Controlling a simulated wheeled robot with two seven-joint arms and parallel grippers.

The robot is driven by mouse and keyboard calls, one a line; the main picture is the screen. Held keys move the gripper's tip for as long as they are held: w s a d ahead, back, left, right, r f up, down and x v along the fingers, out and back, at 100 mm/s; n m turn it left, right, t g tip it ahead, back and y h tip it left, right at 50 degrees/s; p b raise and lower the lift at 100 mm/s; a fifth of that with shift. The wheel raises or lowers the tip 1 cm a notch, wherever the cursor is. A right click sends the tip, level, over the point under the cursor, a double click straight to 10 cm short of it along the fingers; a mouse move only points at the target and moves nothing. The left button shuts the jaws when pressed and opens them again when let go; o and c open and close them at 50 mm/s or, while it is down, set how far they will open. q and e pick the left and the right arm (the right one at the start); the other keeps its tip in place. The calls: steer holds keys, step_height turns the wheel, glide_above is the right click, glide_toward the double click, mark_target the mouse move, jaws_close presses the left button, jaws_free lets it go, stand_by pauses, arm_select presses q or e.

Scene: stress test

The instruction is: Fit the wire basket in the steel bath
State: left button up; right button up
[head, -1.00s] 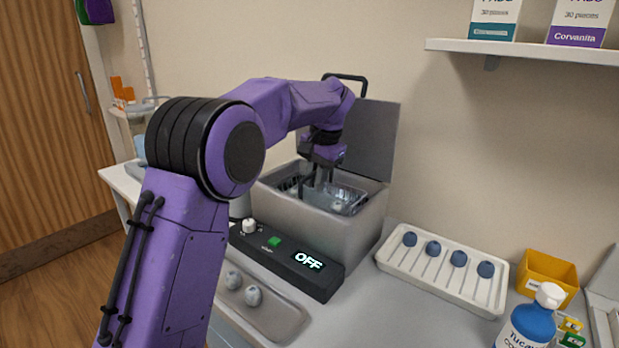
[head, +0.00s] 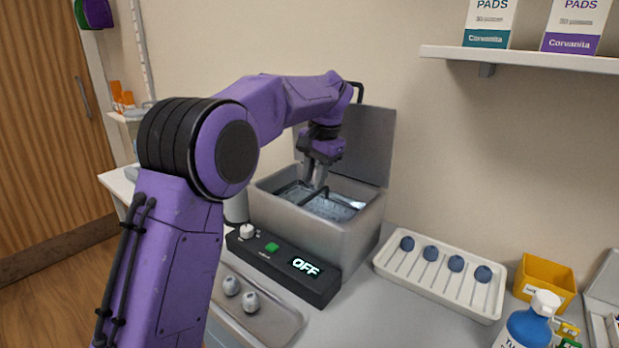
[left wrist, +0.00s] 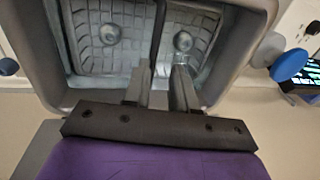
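The steel bath (head: 345,245) stands on the counter against the wall with its lid (head: 365,145) raised behind. The wire basket (head: 335,207) sits down inside it, its mesh floor looking wet or under water. In the left wrist view the basket (left wrist: 95,58) holds two pale round pieces (left wrist: 183,41), one either side of its dark handle (left wrist: 158,35). My left gripper (head: 317,182) points down over the bath. In the left wrist view its fingers (left wrist: 162,78) are apart, with the handle end between them, close to the left finger. My right gripper is out of view.
A black control box (head: 285,262) reading OFF fronts the bath. A tray (head: 285,318) with two round pieces lies before it. To the right are a white rack (head: 440,283) with blue-knobbed rods, a yellow bin (head: 545,280) and a blue bottle (head: 527,325). A shelf (head: 530,58) is above.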

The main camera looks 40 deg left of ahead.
arm_select(q)
steer(key=shift+w+r+p, duration=0.3)
steer(key=shift+w+r, duration=0.05)
steer(key=shift+r, duration=0.2)
steer(key=o, duration=0.6)
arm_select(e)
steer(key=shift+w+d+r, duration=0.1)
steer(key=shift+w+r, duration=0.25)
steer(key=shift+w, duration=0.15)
arm_select(q)
steer(key=shift+w+r+p, duration=0.2)
steer(key=shift+r+p, duration=0.2)
steer(key=shift+r, duration=0.25)
steer(key=shift+w+r+p, duration=0.2)
steer(key=shift+r+p, duration=0.15)
steer(key=shift+r, duration=0.3)
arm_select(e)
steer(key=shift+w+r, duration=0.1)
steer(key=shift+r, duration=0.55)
arm_select(q)
steer(key=shift+s, duration=0.1)
